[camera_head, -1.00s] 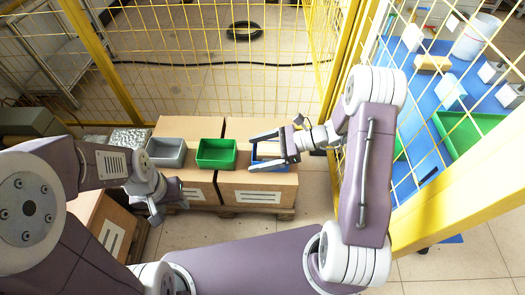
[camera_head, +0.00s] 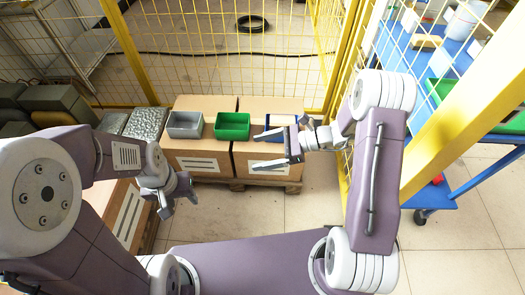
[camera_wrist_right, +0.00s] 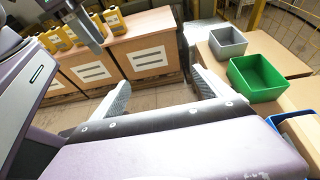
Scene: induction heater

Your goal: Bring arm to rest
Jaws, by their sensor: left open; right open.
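My right gripper (camera_head: 272,150) is open and empty in the head view, in front of and partly over the blue bin (camera_head: 276,121). In the right wrist view its two fingers (camera_wrist_right: 158,95) are spread with nothing between them. My left gripper (camera_head: 180,195) is open and empty in the head view, hanging low at the left, in front of the cardboard boxes. Both arms are bent at the elbow.
A grey bin (camera_head: 185,124) and a green bin (camera_head: 232,125) stand on cardboard boxes (camera_head: 205,163) on a pallet. A yellow mesh fence (camera_head: 443,130) runs close to my right arm. Several yellow bottles (camera_wrist_right: 56,38) stand on boxes at the left. Floor shows in front of the pallet.

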